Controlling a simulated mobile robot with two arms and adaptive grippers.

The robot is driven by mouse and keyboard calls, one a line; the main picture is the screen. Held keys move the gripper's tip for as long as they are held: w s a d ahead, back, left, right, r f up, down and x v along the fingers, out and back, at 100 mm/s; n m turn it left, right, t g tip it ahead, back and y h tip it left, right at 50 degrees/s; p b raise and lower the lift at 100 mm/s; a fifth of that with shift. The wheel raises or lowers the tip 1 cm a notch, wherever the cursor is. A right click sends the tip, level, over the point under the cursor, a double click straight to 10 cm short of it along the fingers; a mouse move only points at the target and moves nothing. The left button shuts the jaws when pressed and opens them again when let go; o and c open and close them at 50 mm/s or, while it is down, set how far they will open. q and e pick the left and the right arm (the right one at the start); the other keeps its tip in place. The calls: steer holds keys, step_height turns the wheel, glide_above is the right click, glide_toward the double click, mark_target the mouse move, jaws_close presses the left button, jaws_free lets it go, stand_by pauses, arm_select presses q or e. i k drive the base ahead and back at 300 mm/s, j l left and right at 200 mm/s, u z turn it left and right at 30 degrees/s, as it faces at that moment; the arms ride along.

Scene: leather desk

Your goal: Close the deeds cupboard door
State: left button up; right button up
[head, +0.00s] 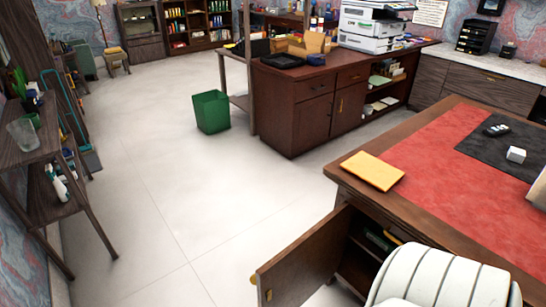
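The deeds cupboard door (305,262) is dark wood and stands open at the bottom of the head view, swung out to the left from the desk (440,112). Brass-coloured fittings (268,294) show near its free edge. The cupboard's inside (362,262) is dark, with a green item (378,239) on an upper level. The right part of the opening is hidden behind a white ribbed chair back. Neither of my grippers is in view.
The white ribbed chair back (445,278) stands close in front of the desk. A yellow envelope (372,171) lies at the desk's corner. Pale floor (180,190) is clear left of the door. A green bin (211,112) and a wooden counter (290,105) stand farther back.

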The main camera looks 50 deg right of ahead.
mark_target(295, 275)
steer(key=i, duration=1.75)
steer(key=i+z, duration=0.15)
steer(key=z, duration=0.25)
steer(key=i+z, duration=0.1)
steer(key=z, duration=0.25)
steer(key=i+j+z, duration=0.1)
steer(key=z, duration=0.3)
steer(key=i+j+z, duration=0.1)
steer(key=z, duration=2.2)
